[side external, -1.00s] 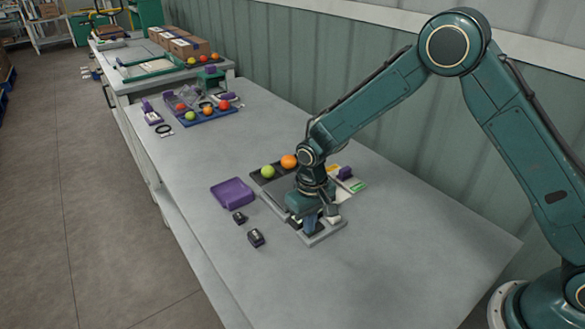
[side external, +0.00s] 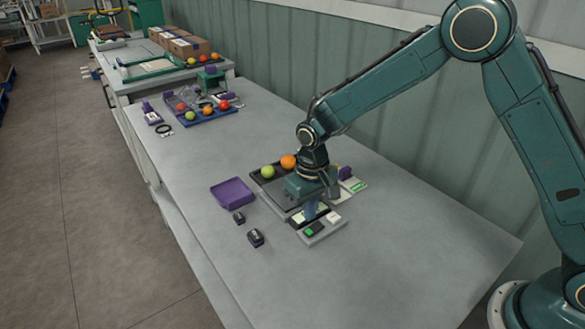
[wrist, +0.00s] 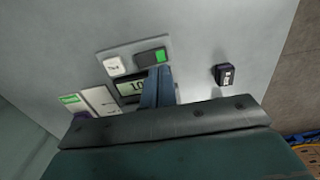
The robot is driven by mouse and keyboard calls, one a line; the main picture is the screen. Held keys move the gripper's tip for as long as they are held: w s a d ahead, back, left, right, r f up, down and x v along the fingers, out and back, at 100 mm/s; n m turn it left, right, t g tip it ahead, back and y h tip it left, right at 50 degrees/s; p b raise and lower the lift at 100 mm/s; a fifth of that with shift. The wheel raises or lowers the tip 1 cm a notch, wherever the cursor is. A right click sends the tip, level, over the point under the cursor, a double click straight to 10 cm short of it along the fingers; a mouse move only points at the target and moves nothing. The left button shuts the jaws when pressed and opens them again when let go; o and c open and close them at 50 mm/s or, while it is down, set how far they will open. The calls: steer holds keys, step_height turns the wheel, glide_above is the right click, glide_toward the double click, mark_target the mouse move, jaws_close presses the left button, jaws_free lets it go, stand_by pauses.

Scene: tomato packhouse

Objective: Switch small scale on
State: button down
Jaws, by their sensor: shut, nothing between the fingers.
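The small scale shows its grey control panel (side external: 322,232) at the front, with a white button (side external: 333,217) and a dark switch with a green patch (side external: 310,231). In the wrist view the switch's bright green patch (wrist: 159,55) and the white button (wrist: 115,66) are clear. The display (wrist: 131,87) is lit and shows digits, partly hidden by a finger. My gripper (side external: 311,209) is shut and empty, pointing down just above the display and panel; it also shows in the wrist view (wrist: 160,73). It appears clear of the switch.
A green tomato (side external: 268,171) and an orange one (side external: 288,162) lie on a dark surface behind my gripper. A purple tray (side external: 232,193) and two small black blocks (side external: 256,238) (side external: 239,218) stand to the left. The table's front right is clear.

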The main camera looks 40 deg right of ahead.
step_height(320, 180, up, 3)
steer(key=shift+f, duration=0.15)
stand_by(0.6)
step_height(320, 180, up, 10)
steer(key=t, duration=0.1)
glide_above(310, 231)
steer(key=s+d, duration=0.4)
steer(key=s+d+r+t, duration=0.2)
steer(key=s+d+r, duration=0.2)
steer(key=s+r, duration=0.35)
steer(key=s+d+r+t, duration=0.1)
steer(key=s+d+r, duration=0.1)
steer(key=s, duration=0.6)
steer(key=s+d+r+t, duration=0.1)
steer(key=s+d+r, duration=0.1)
steer(key=s, duration=0.6)
steer(key=shift+s+t, duration=0.3)
steer(key=shift+s, duration=0.05)
